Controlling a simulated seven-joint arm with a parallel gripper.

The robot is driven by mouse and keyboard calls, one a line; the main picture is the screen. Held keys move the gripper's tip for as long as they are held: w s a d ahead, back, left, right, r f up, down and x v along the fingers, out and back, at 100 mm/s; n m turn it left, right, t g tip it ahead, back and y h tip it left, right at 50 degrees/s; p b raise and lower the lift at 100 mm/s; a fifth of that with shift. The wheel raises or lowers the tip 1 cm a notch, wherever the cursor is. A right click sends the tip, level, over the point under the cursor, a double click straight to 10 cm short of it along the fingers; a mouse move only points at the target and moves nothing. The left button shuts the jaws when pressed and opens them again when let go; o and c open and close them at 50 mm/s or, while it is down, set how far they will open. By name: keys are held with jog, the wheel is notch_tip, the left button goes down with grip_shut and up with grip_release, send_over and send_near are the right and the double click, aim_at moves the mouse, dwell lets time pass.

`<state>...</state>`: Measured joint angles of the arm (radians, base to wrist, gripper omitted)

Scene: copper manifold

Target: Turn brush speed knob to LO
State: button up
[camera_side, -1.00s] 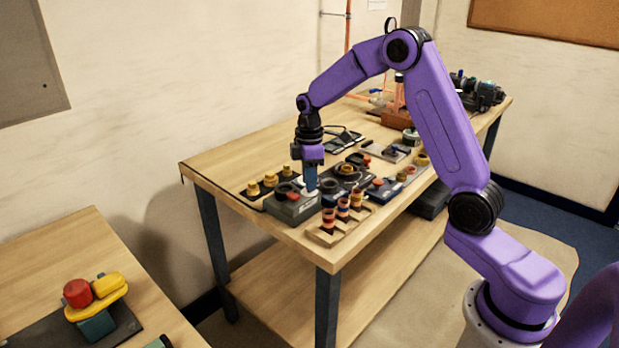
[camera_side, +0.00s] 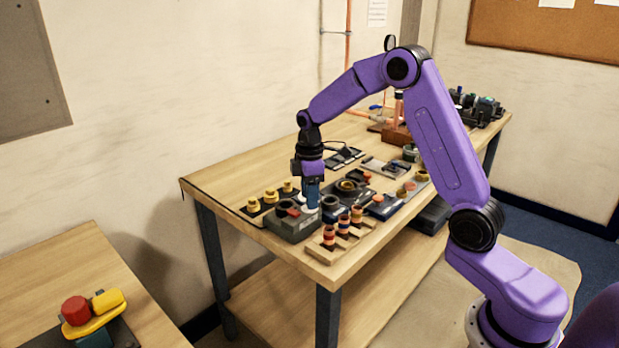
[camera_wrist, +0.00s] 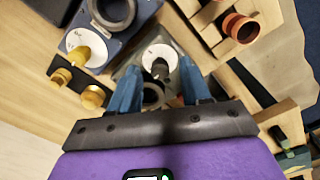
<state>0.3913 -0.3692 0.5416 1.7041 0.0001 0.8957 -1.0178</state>
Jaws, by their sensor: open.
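A grey control box (camera_side: 292,225) stands near the bench's front left corner, with a dark ring and a red part on top. In the wrist view it carries a white dial (camera_wrist: 151,52) with a dark knob (camera_wrist: 160,68). The dial's markings are too small to read. My gripper (camera_side: 312,207) points down at the dial end of the box. In the wrist view its two blue fingers (camera_wrist: 160,75) are open, one on each side of the knob, with gaps showing. Whether the fingertips reach down to knob height, I cannot tell.
A blue unit with a white dial and yellow knob (camera_wrist: 88,52) sits close by. Several yellow fittings (camera_side: 271,195) stand behind the box. A wooden rack (camera_side: 340,238) with copper-coloured rings is close in front. Bare bench top lies at the left.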

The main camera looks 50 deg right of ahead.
notch_tip(320, 180, up, 17)
dwell(0.5)
jog(key=shift+r, duration=0.1)
jog(key=s+a+f, duration=0.4)
jog(key=s+a, duration=0.9)
jog(key=s, duration=0.2)
jog(key=s+d+f, duration=0.1)
jog(key=s+f, duration=0.2)
jog(key=s, duration=0.7)
jog(key=s+f+n, duration=0.1)
jog(key=s+f, duration=0.3)
jog(key=s, duration=0.7)
jog(key=shift+d, duration=0.35)
